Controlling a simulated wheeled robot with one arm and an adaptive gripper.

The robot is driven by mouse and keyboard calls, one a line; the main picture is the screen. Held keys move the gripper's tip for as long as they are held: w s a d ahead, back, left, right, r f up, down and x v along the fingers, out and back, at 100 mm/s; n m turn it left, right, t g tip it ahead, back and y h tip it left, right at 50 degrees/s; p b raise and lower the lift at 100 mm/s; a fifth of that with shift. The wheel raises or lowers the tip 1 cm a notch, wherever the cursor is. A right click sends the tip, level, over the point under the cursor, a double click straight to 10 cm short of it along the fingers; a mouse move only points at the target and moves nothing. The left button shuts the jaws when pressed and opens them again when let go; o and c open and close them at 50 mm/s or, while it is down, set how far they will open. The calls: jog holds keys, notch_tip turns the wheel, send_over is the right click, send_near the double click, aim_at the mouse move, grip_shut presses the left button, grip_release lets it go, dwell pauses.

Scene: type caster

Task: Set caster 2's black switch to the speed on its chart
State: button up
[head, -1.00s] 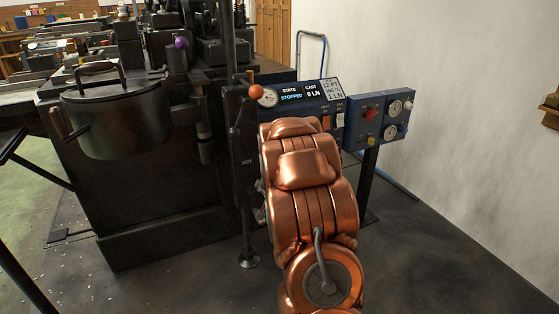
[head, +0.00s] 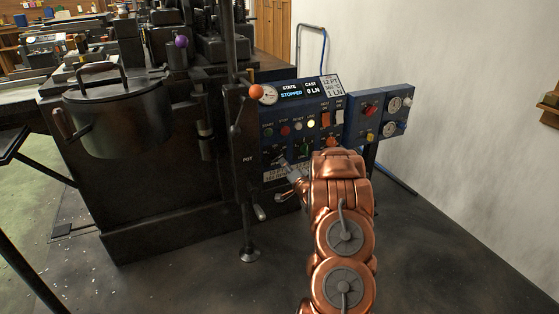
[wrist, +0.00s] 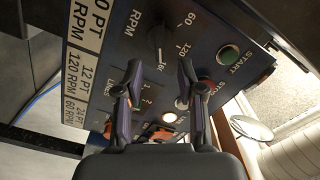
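The black RPM switch (wrist: 158,42) sits on the blue panel, with marks 60, 120 and a third, partly covered number around it. Its exact setting is hard to read. The white speed chart (wrist: 86,62) beside it pairs 12 PT with 120 RPM and 24 PT with 60 RPM; the third row is cut off. My gripper (wrist: 160,76) is open and empty, its fingertips apart, just in front of the panel near the switch. In the head view my gripper (head: 290,176) is at the panel's lower left.
The panel's display (head: 300,89) reads stopped, and a card (head: 330,86) shows 12 PT. The green START button (wrist: 229,54) and red STOP button (wrist: 206,86) are close to my fingers. A lever with an orange knob (head: 256,92) stands left. A second gauge box (head: 382,115) is right.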

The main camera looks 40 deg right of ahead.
aim_at(279, 158)
jog(key=shift+b+x, duration=0.5)
jog(key=shift+x, duration=2.55)
jog(key=shift+c, duration=0.4)
grip_shut()
